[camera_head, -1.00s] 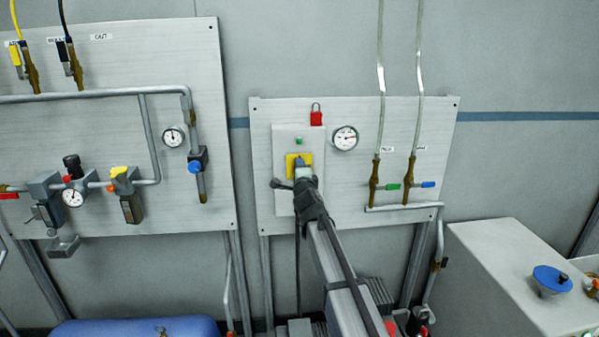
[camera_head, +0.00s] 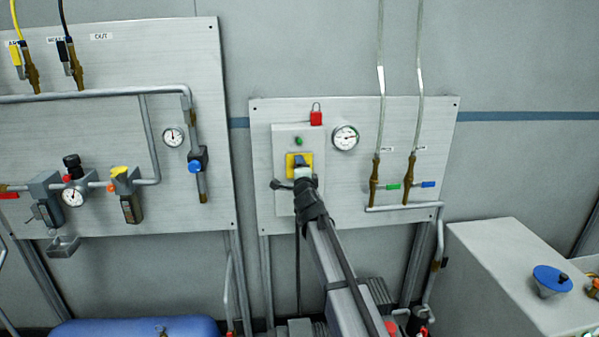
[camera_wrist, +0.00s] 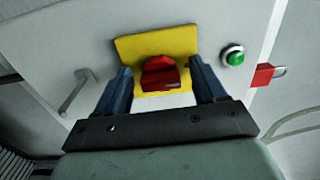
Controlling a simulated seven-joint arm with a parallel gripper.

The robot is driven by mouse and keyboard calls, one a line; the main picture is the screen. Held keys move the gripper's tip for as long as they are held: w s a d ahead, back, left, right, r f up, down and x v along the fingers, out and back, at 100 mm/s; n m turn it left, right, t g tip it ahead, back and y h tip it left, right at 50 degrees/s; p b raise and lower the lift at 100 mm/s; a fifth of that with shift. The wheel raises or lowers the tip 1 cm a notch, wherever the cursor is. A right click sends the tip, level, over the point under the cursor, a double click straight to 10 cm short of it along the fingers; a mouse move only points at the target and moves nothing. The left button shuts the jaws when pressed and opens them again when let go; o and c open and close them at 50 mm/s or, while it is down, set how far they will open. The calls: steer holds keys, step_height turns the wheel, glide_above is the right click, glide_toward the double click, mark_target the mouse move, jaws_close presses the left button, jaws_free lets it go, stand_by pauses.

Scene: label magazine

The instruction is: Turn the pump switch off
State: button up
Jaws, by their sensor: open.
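The pump switch is a red knob (camera_wrist: 162,76) on a yellow plate (camera_wrist: 128,46), seen in the wrist view. In the head view the yellow plate (camera_head: 291,161) is on a pale box on the right wall panel, and my gripper hides the knob. My gripper (camera_wrist: 161,70) is open, with one dark blue finger on each side of the knob. Gaps show between the knob and both fingers. In the head view my gripper (camera_head: 301,163) is right in front of the plate. The knob's exact turn angle is hard to tell.
A green button (camera_head: 299,141) and a red padlock (camera_head: 316,118) are above the switch. A round gauge (camera_head: 345,137) is to its right. Two valves with green (camera_head: 393,186) and blue (camera_head: 428,184) handles stand further right. A dark lever (camera_head: 281,184) is at the box's lower left.

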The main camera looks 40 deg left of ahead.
steer(key=v, duration=1.4)
steer(key=shift+w+m, duration=0.1)
steer(key=shift+m, duration=0.2)
